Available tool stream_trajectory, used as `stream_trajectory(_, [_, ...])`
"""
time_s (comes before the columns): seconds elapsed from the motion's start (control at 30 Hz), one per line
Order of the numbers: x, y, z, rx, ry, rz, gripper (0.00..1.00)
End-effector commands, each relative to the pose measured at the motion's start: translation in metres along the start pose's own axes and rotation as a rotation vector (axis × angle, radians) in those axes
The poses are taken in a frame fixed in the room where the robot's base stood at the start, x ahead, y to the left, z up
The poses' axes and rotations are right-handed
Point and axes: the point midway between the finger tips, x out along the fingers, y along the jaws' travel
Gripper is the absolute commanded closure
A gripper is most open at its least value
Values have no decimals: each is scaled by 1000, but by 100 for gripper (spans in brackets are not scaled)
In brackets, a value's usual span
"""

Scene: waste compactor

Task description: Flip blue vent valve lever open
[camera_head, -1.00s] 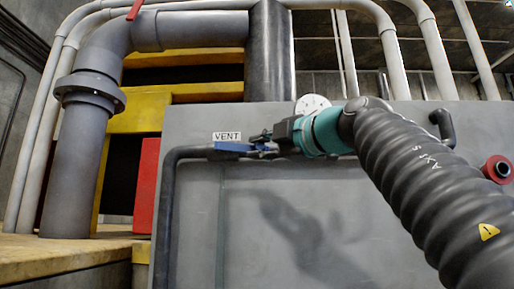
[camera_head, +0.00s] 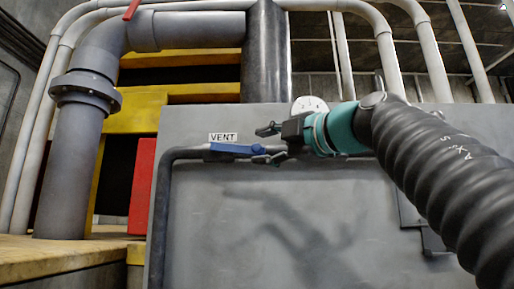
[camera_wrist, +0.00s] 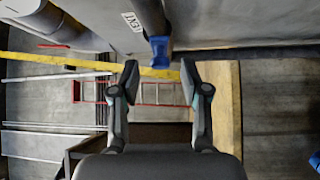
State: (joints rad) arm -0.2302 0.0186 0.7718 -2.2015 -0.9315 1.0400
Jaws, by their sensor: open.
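The blue vent valve lever (camera_head: 236,149) lies along the dark pipe (camera_head: 190,154) on the front of the grey cabinet, just under the VENT label (camera_head: 223,137). In the wrist view the lever (camera_wrist: 160,50) shows its blue end beyond and above my fingertips, roughly in line with the gap. My gripper (camera_head: 266,144) is to the right of the lever's free part, with its fingers spread apart. In the wrist view my gripper (camera_wrist: 159,72) is open with nothing between the fingers. Whether a finger touches the lever cannot be told.
The grey cabinet (camera_head: 200,240) fills the middle. A round gauge (camera_head: 309,104) sits at its top edge, behind my wrist. A red panel (camera_head: 142,185) and a large grey pipe (camera_head: 72,170) stand at the left. The space before the cabinet's lower front looks clear.

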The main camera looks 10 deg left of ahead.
Motion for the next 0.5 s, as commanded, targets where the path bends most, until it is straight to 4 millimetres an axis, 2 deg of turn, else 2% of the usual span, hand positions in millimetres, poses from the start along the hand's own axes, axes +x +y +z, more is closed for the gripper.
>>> stream_trajectory(0.1, [-27, 1, 1, -1, -5, 0, 54])
stream_trajectory(0.3, [-61, 0, 0, -1, -4, 0, 54])
stream_trajectory(0.5, [-81, 0, 1, 0, -2, -1, 54])
